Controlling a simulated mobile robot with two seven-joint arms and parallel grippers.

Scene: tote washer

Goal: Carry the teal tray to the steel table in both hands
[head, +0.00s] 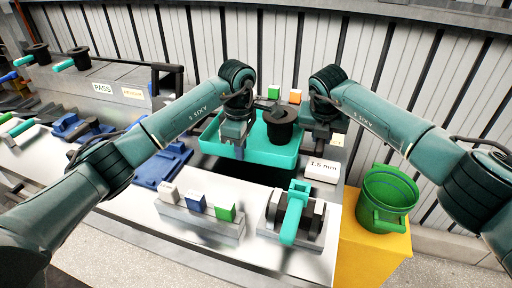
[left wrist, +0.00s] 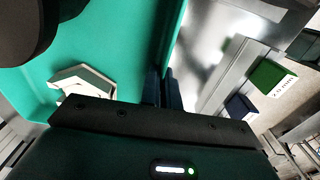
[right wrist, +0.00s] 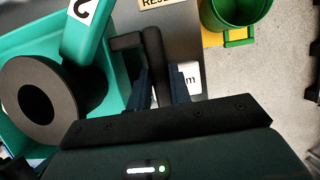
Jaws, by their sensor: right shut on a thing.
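The teal tray (head: 262,156) lies in the middle of the head view; its rim also shows in the left wrist view (left wrist: 172,30) and right wrist view (right wrist: 22,62). A black flanged cylinder (head: 281,128) stands in it, and a pale angular part (left wrist: 80,80) shows inside. My left gripper (head: 238,150) is at the tray's near-left side. Its fingers (left wrist: 164,90) are slightly apart, with the tray's edge seemingly between them. My right gripper (head: 322,142) is beside the tray's right end. Its fingers (right wrist: 159,92) are shut on a dark L-shaped bar (right wrist: 153,60); its attachment is unclear.
In front are a block rack (head: 200,222) and a teal-levered fixture (head: 293,215). A green bucket (head: 388,195) stands on a yellow stand (head: 372,248) at right. A blue part (head: 160,168) lies left of the tray. A corrugated wall (head: 300,40) closes the back.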

